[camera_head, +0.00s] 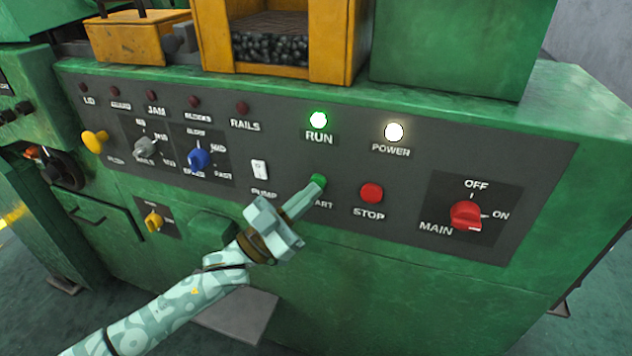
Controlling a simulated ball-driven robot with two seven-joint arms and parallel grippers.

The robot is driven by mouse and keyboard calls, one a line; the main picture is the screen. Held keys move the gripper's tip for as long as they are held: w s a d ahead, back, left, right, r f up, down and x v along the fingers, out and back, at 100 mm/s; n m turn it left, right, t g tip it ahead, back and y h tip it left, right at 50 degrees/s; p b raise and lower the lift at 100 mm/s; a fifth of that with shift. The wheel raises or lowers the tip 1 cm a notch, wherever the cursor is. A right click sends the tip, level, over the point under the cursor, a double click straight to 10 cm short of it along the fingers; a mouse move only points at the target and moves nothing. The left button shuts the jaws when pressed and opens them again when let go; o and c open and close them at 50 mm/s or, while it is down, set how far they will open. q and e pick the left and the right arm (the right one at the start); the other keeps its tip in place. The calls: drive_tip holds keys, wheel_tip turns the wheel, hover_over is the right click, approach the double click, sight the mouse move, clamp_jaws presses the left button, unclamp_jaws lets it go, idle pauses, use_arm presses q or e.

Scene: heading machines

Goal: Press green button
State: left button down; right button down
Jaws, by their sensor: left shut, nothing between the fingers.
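The green start button (318,181) is on the dark control panel (290,165), between the pump switch and the red stop button. My left gripper (312,193) comes in from the lower left, shut and empty. Its fingertips are at the lower left edge of the green button and overlap it in the picture; I cannot tell whether they touch it. The gripper hides part of the START and PUMP labels. My right gripper is not in view.
The red stop button (371,193) is just right of the green one. The white pump switch (260,169) is to the left. The red main knob (466,215) is at far right. The RUN lamp (318,119) glows green and the POWER lamp (394,132) glows white.

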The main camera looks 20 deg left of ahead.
use_arm(q)
drive_tip(key=shift+f, duration=0.1)
